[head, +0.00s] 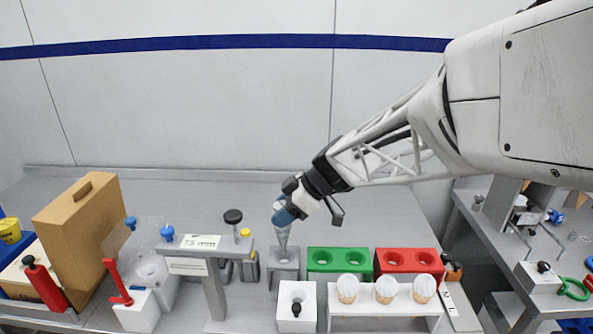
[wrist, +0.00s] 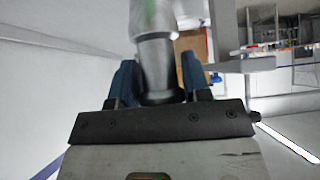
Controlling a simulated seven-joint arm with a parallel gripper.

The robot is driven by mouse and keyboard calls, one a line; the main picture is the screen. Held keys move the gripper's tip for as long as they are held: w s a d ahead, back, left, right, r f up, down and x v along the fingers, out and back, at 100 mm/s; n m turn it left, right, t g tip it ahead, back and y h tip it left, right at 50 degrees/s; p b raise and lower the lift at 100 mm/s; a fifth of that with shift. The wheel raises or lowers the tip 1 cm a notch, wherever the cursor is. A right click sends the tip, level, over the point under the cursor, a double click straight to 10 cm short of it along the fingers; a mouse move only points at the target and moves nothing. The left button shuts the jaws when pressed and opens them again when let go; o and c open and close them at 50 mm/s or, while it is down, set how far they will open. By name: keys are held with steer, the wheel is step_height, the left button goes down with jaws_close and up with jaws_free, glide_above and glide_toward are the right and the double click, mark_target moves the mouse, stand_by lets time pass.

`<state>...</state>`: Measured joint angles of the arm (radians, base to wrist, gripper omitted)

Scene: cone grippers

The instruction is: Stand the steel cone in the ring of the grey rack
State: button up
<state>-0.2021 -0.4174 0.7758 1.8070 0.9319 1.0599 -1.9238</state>
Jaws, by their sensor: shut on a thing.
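The steel cone (head: 283,236) points tip down, close to upright, directly over the grey rack (head: 284,270). Its tip overlaps the ring at the rack's top in the head view; I cannot tell how deep it sits or whether it touches. My gripper (head: 284,216) has blue fingers shut on the cone's wide upper end. In the wrist view the fingers (wrist: 160,85) flank the metallic cone (wrist: 153,58), which is blurred; its tip is out of clear sight.
A green block (head: 337,276) and a red block (head: 409,253) with holes stand right of the rack. A white stand (head: 385,309) holds white-topped cones in front. A white block (head: 297,321) is in front. A grey gauge stand (head: 214,290) rises close on the left.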

mark_target(283, 238)
steer(key=shift+f, duration=4.2)
steer(key=o, duration=1.2)
steer(key=v, duration=0.7)
steer(key=shift+d+r, duration=0.3)
